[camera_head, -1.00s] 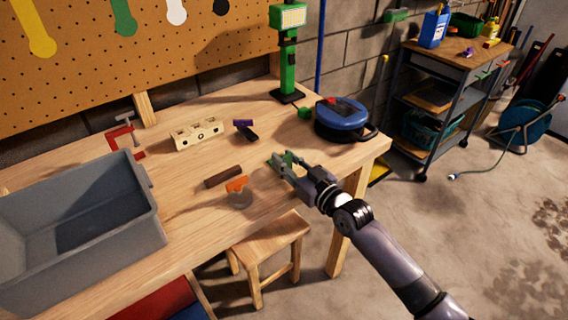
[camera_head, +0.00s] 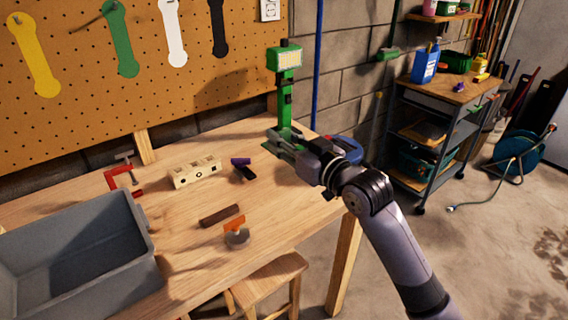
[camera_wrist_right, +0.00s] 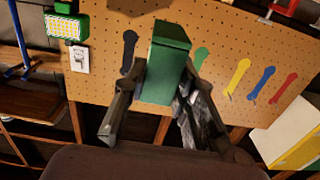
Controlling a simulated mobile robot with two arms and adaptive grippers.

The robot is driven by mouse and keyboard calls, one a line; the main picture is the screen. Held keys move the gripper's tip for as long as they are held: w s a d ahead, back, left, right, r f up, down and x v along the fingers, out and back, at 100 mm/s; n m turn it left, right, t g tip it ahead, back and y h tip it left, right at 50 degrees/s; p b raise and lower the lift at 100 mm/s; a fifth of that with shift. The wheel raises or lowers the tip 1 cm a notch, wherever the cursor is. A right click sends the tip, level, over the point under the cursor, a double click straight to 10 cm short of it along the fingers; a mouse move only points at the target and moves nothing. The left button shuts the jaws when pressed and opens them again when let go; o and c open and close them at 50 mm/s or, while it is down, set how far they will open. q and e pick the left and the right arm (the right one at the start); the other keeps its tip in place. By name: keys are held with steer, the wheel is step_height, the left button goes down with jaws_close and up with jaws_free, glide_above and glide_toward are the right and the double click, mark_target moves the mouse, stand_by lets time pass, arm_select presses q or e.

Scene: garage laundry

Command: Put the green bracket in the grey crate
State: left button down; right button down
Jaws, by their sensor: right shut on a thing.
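The green bracket (camera_wrist_right: 163,68) is between the two fingers of my right gripper (camera_wrist_right: 150,100) in the right wrist view, its flat green face showing. In the head view the right gripper (camera_head: 280,143) is shut on it, raised over the right back part of the workbench. Only a little of the bracket (camera_head: 268,148) shows at the fingertips there. The grey crate (camera_head: 110,297) stands at the left front of the bench, well left of the gripper. Its visible inside looks empty. My left gripper is not in view.
A green stand (camera_head: 285,95) rises close behind my right gripper. A blue reel (camera_head: 350,150) is partly hidden by it. A hole block (camera_head: 195,172), red clamp (camera_head: 123,178), purple-handled item (camera_head: 241,165), brown bar (camera_head: 220,215) and orange-handled scraper (camera_head: 236,233) lie between gripper and crate.

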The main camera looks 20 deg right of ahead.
steer(key=shift+s+r, duration=0.1)
steer(key=shift+r, duration=0.7)
steer(key=s+d+f+m+t+h, duration=0.15)
steer(key=s+f+h, duration=0.25)
steer(key=s+f, duration=0.45)
steer(key=s+d+f+m+h, duration=0.1)
steer(key=s+f+m+h, duration=0.2)
steer(key=s+f, duration=0.5)
steer(key=w+a+r+n+y, duration=0.1)
steer(key=w+r+y, duration=0.1)
steer(key=w+r, duration=0.3)
steer(key=w+r+n+g+y, duration=0.1)
steer(key=w+r+n+y, duration=0.1)
steer(key=w+r, duration=0.3)
steer(key=w+a+r+n+y, duration=0.1)
steer(key=w+r+y, duration=0.1)
steer(key=w+r, duration=0.4)
steer(key=shift+w+a+r+n+g+y, duration=0.15)
steer(key=shift+a+n+g+y, duration=0.1)
steer(key=shift+a+y, duration=0.15)
steer(key=shift+w+d+r, duration=0.15)
steer(key=shift+w+r, duration=0.05)
steer(key=shift+r, duration=0.25)
